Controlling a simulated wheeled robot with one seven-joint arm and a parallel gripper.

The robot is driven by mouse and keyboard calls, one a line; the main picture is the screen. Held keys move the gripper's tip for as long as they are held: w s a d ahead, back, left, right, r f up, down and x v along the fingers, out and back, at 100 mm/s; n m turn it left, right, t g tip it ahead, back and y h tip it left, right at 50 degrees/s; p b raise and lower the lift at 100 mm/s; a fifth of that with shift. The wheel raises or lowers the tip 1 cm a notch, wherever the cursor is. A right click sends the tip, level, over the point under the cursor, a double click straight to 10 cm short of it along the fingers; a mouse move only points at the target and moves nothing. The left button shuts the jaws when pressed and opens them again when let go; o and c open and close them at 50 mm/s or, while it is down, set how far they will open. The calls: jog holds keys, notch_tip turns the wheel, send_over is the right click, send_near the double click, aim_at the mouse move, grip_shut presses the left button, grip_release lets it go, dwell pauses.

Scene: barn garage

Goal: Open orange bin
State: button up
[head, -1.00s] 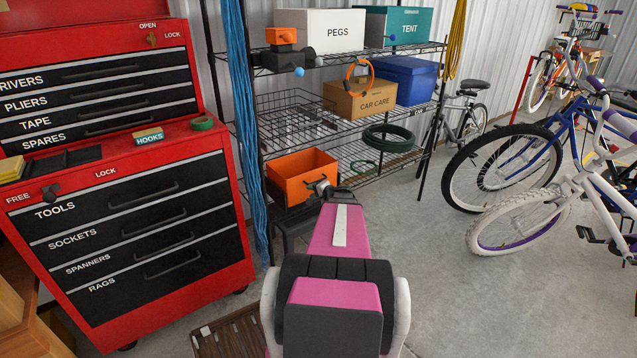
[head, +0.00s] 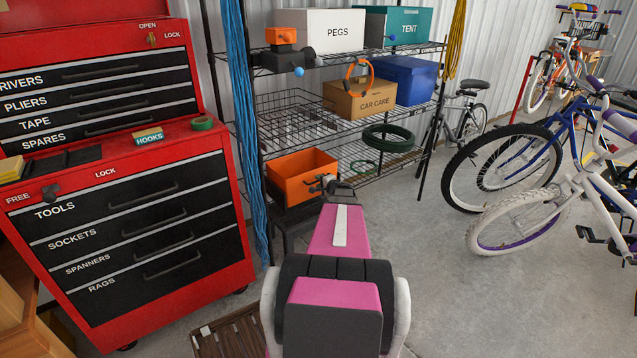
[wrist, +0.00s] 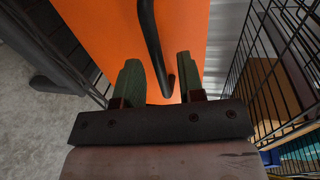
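The orange bin (head: 290,185) is at the lower left of the wire shelf in the head view, and its dark interior shows from above. In the wrist view, its orange face (wrist: 105,25) fills the upper middle, with a curved black bar handle (wrist: 152,45) on it. My gripper (wrist: 158,75) is open, with a finger on either side of the handle's free-looking end. I cannot tell whether either finger touches the handle. In the head view, my gripper (head: 328,183) is at the bin's right side, and my arm hides part of the area below.
A red tool chest (head: 235,235) stands left of the shelf. A blue rope bundle (head: 245,130) hangs between them. Floor at right is clear up to the bicycles.

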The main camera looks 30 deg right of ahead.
jog(key=shift+w+f, duration=0.1)
jog(key=shift+w, duration=0.6)
jog(key=shift+a, duration=0.1)
grip_shut()
jog(key=shift+s, duration=0.1)
jog(key=s+f+t, duration=0.3)
jog(key=s+f, duration=0.2)
jog(key=s, duration=0.1)
jog(key=shift+d, duration=0.3)
jog(key=shift+f, duration=0.1)
dwell(0.4)
